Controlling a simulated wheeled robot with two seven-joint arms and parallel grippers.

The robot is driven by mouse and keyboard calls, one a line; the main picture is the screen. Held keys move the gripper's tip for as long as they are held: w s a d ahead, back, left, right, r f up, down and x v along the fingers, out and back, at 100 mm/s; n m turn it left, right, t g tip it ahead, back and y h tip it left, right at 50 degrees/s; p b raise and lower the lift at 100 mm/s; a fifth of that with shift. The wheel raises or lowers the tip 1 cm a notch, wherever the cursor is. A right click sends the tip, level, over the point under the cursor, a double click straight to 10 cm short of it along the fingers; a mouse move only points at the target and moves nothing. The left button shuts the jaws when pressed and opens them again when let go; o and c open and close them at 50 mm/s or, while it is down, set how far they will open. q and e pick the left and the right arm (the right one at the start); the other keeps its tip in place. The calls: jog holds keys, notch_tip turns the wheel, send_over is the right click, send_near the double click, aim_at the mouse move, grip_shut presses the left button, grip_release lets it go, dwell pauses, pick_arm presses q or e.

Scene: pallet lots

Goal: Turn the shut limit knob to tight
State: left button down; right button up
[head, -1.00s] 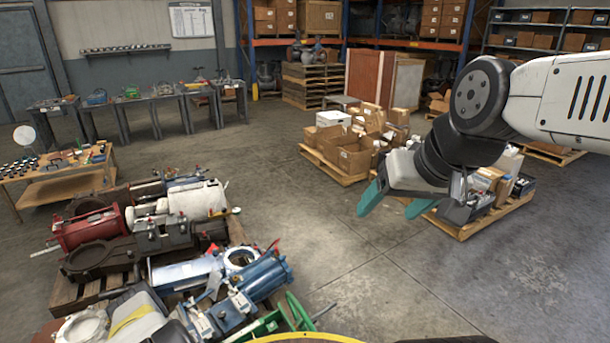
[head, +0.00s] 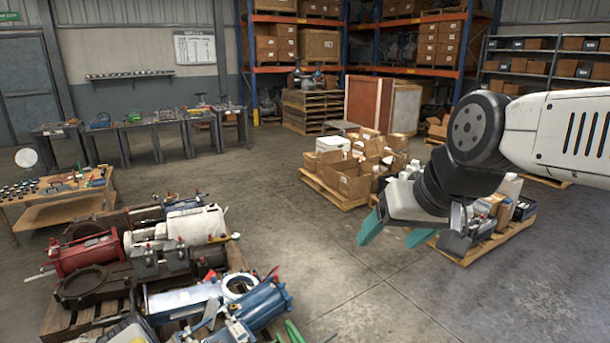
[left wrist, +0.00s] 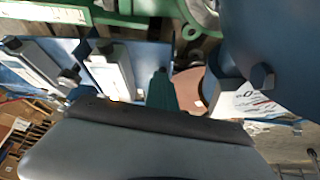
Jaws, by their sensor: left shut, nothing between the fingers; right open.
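No knob marked as the shut limit knob can be made out. In the head view, a blue actuator-like unit (head: 262,304) lies on the near left pallet, cut by the lower edge. The left wrist view shows blue and grey machine parts close up, with a dark bolt or knob (left wrist: 262,76) beside a white label (left wrist: 245,102). My left gripper (left wrist: 163,88) shows there as a teal finger tip beyond its grey body, shut and empty among these parts; whether it touches any is unclear. My right gripper (head: 394,231) is open and empty in the head view, above the floor.
The near pallet (head: 65,318) is crowded with valve parts, including a red unit (head: 88,252). A wooden bench (head: 62,210) stands left. Pallets of boxes (head: 355,182) and bins (head: 465,238) stand right. The floor between is clear.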

pick_arm(q)
jog(key=shift+s+a, duration=0.3)
jog(key=shift+a, duration=0.65)
jog(key=shift+s, duration=0.15)
jog(key=shift+s+r, duration=0.25)
jog(key=shift+r, duration=1.2)
jog(key=shift+s+r, duration=0.2)
jog(key=shift+r, duration=1.25)
jog(key=shift+w+d+f, duration=0.35)
jog(key=shift+d+f, duration=0.1)
jog(key=shift+f, duration=0.5)
jog(key=shift+w+d+f, duration=0.4)
jog(key=shift+f, duration=0.6)
jog(key=shift+w+d+f, duration=0.35)
jog(key=shift+d+f, duration=0.1)
jog(key=shift+f, duration=0.5)
jog(key=shift+a, duration=0.1)
